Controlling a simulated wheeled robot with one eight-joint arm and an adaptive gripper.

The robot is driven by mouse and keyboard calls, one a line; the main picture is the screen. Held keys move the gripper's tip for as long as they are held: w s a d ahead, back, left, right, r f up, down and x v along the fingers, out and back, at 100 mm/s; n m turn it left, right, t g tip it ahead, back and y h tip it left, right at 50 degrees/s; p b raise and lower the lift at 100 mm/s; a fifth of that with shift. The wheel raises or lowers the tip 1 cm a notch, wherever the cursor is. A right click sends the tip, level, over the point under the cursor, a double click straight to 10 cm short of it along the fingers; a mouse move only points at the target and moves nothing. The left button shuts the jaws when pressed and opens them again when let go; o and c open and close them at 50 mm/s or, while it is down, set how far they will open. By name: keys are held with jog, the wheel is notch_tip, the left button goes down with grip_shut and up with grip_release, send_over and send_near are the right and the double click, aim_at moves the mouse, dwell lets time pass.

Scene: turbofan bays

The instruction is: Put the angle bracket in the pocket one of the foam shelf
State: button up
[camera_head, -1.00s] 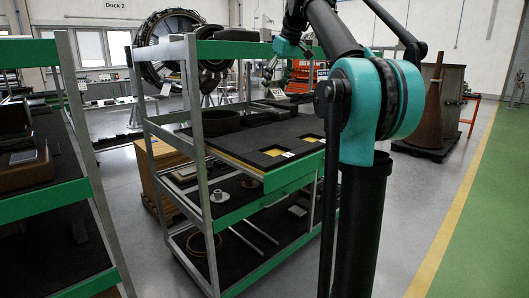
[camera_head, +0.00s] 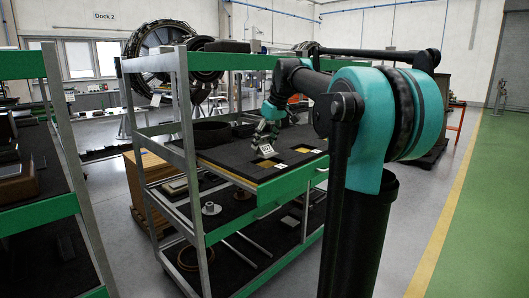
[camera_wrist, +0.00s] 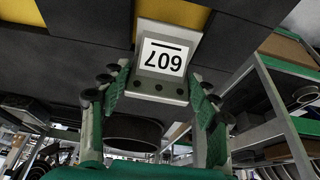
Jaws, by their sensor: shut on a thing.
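My gripper (camera_head: 268,126) is shut on the angle bracket (camera_head: 266,150), a small grey piece with a white, black-marked label. In the wrist view the gripper's fingers (camera_wrist: 152,98) flank the bracket (camera_wrist: 164,88) at its lower part. The foam shelf (camera_head: 228,157) is dark and has two yellow-floored pockets near its front edge. The bracket is over the foam just behind the left pocket (camera_head: 264,164); the right pocket (camera_head: 303,150) looks empty. The wrist view shows yellow pocket floor (camera_wrist: 190,17) partly hidden behind the bracket. I cannot read which pocket is one, nor tell whether the bracket touches foam.
Dark round and flat parts (camera_head: 210,132) lie at the back of the foam shelf. The rack's grey upright (camera_head: 188,150) stands left of the pockets. Lower shelves hold flanged parts and rods. Another rack (camera_head: 62,130) stands at the left. Open floor lies to the right.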

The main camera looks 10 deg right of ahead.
aim_at(266, 147)
jog(key=shift+f, duration=1.95)
jog(key=o, duration=1.3)
jog(key=shift+f, duration=0.1)
jog(key=v, duration=1.2)
jog(key=shift+r, duration=0.2)
